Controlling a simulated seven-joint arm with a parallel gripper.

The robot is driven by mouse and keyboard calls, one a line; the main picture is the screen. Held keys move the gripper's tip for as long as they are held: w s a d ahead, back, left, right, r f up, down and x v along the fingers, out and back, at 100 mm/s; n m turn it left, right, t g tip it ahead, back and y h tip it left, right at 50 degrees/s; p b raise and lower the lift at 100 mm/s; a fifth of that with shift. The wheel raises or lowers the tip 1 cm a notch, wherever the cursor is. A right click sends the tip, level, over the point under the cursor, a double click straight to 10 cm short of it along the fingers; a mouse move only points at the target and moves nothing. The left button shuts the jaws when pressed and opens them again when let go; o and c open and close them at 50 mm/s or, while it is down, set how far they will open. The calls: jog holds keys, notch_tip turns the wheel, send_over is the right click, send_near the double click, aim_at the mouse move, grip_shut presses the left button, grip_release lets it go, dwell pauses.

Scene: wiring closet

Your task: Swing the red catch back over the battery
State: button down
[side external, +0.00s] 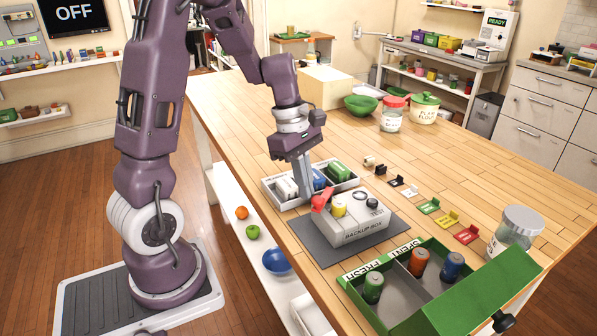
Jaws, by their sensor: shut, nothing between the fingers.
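The grey backup box (362,232) stands on a dark mat on the wooden table. The red catch (321,202) stands tilted up at the box's left end, beside a yellow-topped battery (339,207) sitting upright in the box. The catch does not cover the battery's top. My gripper (307,194) points down, shut and empty, with its fingertips right by the catch on its left, far side. Whether they touch the catch I cannot tell.
Behind the box is a tray (268,190) with white, blue and green batteries. In front is a green box (345,285) marked FRESH and SPENT, holding several batteries. Small coloured tags (429,206) run along the right. A glass jar (512,232) stands at the right edge.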

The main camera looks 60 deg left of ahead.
jog(key=d+n, duration=0.2)
jog(key=n, duration=0.1)
jog(key=shift+w+d+n+t+y, duration=0.15)
jog(key=shift+w+n+t+y, duration=0.15)
jog(key=shift+w+t, duration=0.1)
jog(key=shift+w+d, duration=0.6)
jog(key=shift+d, duration=0.2)
jog(key=shift+w+d, duration=0.5)
jog(key=shift+w, duration=0.15)
jog(key=shift+w+a, duration=0.45)
jog(key=shift+a, duration=0.25)
jog(key=s, duration=0.2)
jog(key=s+a, duration=0.1)
jog(key=s, duration=0.1)
jog(key=shift+s+r, duration=0.1)
jog(key=shift+r, duration=0.15)
jog(key=m+t, duration=0.1)
jog(key=m, duration=1)
send_near(323, 200)
jog(key=s+d+r, duration=0.5)
jog(key=s+d, duration=0.1)
jog(key=s, duration=0.1)
jog(key=s+d+m+t+y, duration=0.2)
jog(key=s+m, duration=0.6)
jog(key=m, duration=0.7)
jog(key=shift+d+t, duration=0.4)
jog(key=shift+d, duration=0.05)
